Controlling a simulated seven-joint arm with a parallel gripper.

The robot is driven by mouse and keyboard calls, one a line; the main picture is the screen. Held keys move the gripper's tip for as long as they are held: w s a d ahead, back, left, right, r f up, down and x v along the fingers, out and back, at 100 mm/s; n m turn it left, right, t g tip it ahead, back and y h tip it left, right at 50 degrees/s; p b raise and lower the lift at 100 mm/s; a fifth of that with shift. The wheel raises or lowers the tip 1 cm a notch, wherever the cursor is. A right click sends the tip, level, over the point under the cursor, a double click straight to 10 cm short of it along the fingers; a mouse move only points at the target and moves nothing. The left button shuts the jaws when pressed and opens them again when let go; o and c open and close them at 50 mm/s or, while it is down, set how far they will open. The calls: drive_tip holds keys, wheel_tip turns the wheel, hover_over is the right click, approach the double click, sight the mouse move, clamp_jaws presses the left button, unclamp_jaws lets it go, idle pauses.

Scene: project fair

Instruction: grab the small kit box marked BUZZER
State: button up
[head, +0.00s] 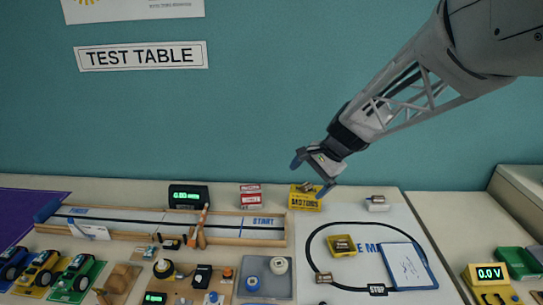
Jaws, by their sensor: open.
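I cannot read the word BUZZER on anything in the head view. A small red and white box (250,196) stands at the back of the table, its print too small to read. A yellow box marked MOTORS (305,202) stands to its right, with small parts showing at its top. My gripper (312,175) is open and appears empty, in front of the wall and around the height of the yellow box's top or above. One fingertip overlaps that box in the picture; I cannot tell whether they touch. A small whitish box (377,205) sits further right.
A wooden-railed track (170,225) with a green-lit timer (188,196) lies left. A looped track mat (395,225) holds a yellow tray (342,245) and a clipboard (407,266). Toy cars and gadgets crowd the front left. A meter (490,273) stands right.

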drive_tip(key=w+a+f+m+y, duration=0.2)
drive_tip(key=w+a+f+m, duration=0.15)
drive_tip(key=w+f, duration=0.45)
drive_tip(key=w+a+f+m+y, duration=0.2)
drive_tip(key=w+a+f+m, duration=0.15)
drive_tip(key=w, duration=0.85)
drive_tip(key=m+t+y, duration=0.2)
drive_tip(key=m, duration=0.3)
approach(252, 188)
drive_tip(key=a, duration=0.1)
drive_tip(key=shift+f, duration=0.15)
drive_tip(key=shift+a, duration=0.1)
drive_tip(key=shift+x, duration=1.25)
drive_tip(key=shift+f, duration=0.1)
drive_tip(key=shift+x, duration=2.55)
